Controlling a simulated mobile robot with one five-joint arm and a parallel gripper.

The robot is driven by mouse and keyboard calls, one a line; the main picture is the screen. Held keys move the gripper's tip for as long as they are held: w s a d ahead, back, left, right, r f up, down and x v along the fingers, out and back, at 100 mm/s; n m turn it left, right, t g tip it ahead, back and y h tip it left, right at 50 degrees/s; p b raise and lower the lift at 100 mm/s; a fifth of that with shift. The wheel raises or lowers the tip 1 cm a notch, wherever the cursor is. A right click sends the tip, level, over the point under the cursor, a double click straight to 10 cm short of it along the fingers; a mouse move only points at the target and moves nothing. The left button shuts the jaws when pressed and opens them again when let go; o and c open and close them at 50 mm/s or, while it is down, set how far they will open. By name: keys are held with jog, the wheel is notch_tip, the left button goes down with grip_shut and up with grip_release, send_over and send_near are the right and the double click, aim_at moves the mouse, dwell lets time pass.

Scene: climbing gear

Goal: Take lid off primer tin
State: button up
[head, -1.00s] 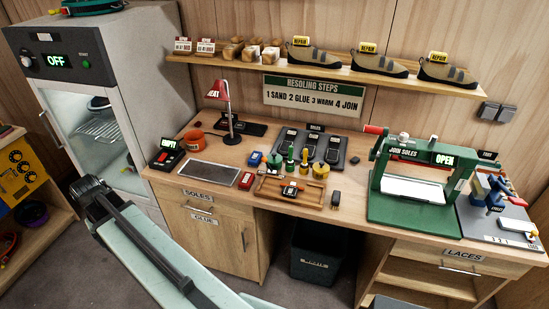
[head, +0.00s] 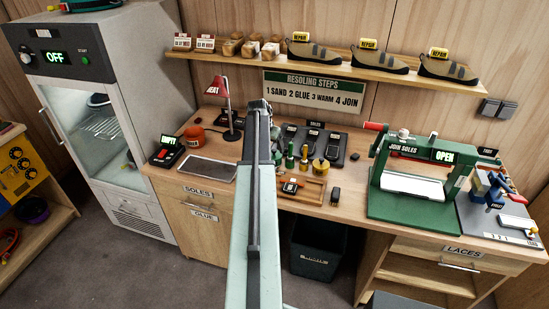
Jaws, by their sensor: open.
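My arm reaches from the bottom middle up over the workbench, and my gripper (head: 262,104) is at its far end, above the back of the bench. It is open, and its fingers are hard to make out. I cannot pick out the primer tin or its lid by a label. Small blue and red containers near the middle of the bench are now mostly covered by my arm. Green-topped pots (head: 290,156) and a yellow-topped pot (head: 320,166) stand just right of my arm.
A wooden tray (head: 308,190) lies in front of the pots. An orange pot (head: 194,134), a red lamp (head: 217,88) and a grey mat (head: 207,171) are left of my arm. A green press (head: 411,196) stands at the right. A shelf (head: 390,72) with shoes hangs above.

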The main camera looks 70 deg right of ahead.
aim_at(273, 152)
jog(key=b+x, duration=0.4)
jog(key=x, duration=0.2)
jog(key=shift+w+f+b, duration=0.1)
jog(key=shift+w+b, duration=0.05)
jog(key=shift+b, duration=0.25)
jog(key=shift+r, duration=0.2)
jog(key=shift+c, duration=0.3)
jog(key=c, duration=1)
jog(key=shift+c, duration=0.2)
